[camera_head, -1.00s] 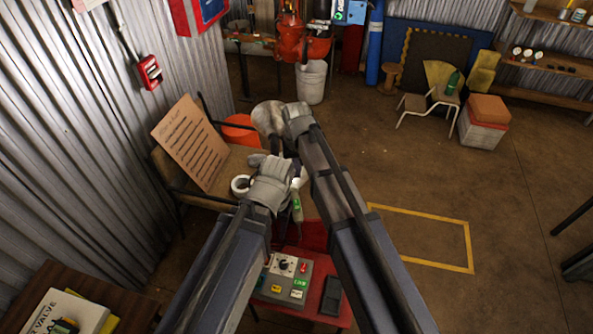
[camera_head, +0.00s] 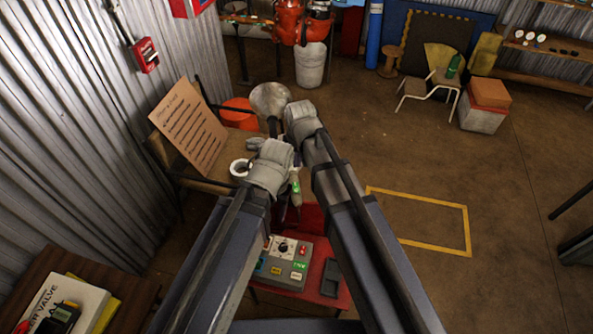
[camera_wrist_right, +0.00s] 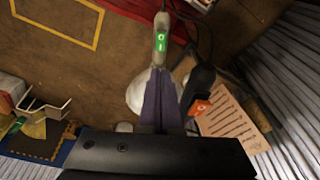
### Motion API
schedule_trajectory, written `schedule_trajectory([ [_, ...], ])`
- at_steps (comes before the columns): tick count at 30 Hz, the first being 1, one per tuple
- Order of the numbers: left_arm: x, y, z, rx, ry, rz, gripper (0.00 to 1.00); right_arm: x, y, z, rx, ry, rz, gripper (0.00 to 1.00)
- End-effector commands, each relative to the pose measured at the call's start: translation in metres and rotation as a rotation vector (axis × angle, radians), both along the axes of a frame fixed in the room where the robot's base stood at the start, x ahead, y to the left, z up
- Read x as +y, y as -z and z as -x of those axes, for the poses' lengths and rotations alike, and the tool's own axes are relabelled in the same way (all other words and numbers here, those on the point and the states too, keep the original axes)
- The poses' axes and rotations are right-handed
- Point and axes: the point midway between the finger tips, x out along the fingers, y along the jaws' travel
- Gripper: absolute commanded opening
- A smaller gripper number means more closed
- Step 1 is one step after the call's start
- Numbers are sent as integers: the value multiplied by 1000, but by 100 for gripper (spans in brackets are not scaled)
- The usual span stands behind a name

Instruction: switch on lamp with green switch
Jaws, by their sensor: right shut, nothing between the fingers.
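The green switch is an inline cord switch with a lit-looking green rocker (camera_wrist_right: 161,42), on a pale body. It also shows in the head view (camera_head: 295,187), between my arms and above the red table. My right gripper (camera_wrist_right: 160,72) is shut and empty, its fingertips right at the near end of the switch body; I cannot tell whether they touch. A pale round dome (camera_head: 270,98), perhaps the lamp, is beyond my wrists, and a whitish round shape (camera_wrist_right: 137,95) shows behind the right fingers. My left gripper (camera_head: 273,127) is mostly hidden; its jaws are unclear.
A control box (camera_head: 285,262) with buttons and a knob sits on the red table (camera_head: 318,300). A roll of white tape (camera_head: 240,167) and a cardboard sign (camera_head: 188,127) are to the left. An orange bucket (camera_head: 238,113) stands behind. Open floor lies right.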

Motion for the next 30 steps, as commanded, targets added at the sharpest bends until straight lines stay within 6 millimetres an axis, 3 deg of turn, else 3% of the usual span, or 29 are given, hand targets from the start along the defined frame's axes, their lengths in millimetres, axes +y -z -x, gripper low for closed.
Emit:
schedule_trajectory([
  [8, 0, 27, 0, 0, 0, 0, 57, 1, 27, -5, 0, 0, 0, 0],
  [30, 0, 128, 0, 0, 1, 0, 57, 3, 128, -24, 0, 0, 0, 0],
])
